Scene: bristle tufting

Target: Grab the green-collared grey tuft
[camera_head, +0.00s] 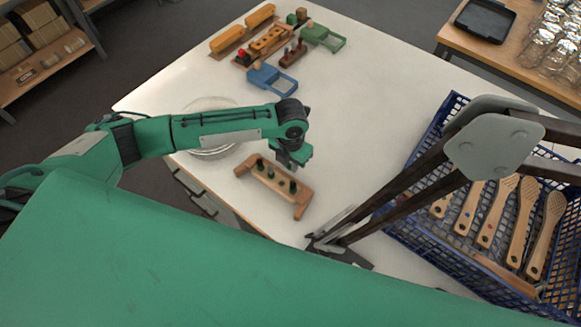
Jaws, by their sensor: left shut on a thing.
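My left gripper (294,162) points down just above the back right part of a small wooden rack (255,184) on the white table. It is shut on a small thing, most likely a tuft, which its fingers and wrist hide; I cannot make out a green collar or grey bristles. Several dark tufts stand in the rack, one of them at its left part (260,164). Their collar colours are too small to tell.
A blue crate (418,150) with several wooden brushes stands at the right. A dark-barred arm with a grey plate (494,147) crosses before it. Wooden blocks, a blue holder (271,78) and a green holder (323,38) are at the back. A round pale dish (212,154) lies behind my left arm.

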